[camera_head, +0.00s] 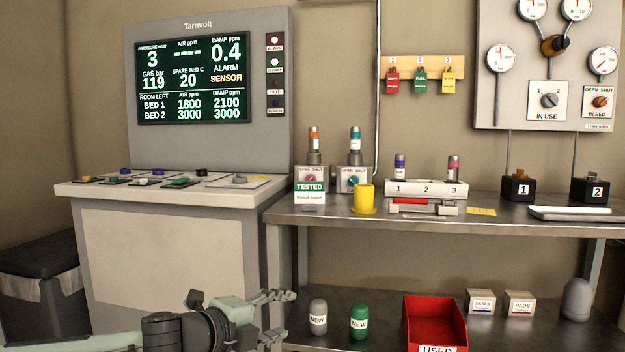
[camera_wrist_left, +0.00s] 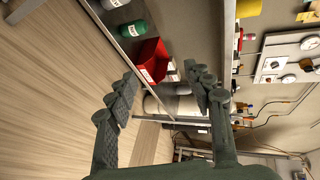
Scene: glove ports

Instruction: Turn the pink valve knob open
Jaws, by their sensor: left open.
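The pink valve knob (camera_head: 310,178) is on the face of a small white block marked OPEN and SHUT, at the left end of the steel bench. A green TESTED label sits just below it. The knob's exact pointing is too small to tell. My left gripper (camera_head: 277,315) is low in front of the bench, below and left of the knob, apart from it. In the left wrist view its fingers (camera_wrist_left: 160,72) are spread and empty. My right gripper is not in view.
A similar block with a teal knob (camera_head: 354,181) stands just right. A yellow cup (camera_head: 364,199) is in front of it. The console (camera_head: 170,250) is at left. The lower shelf holds a red bin (camera_head: 435,318) and NEW cylinders (camera_head: 359,321). The bench edge lies above my gripper.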

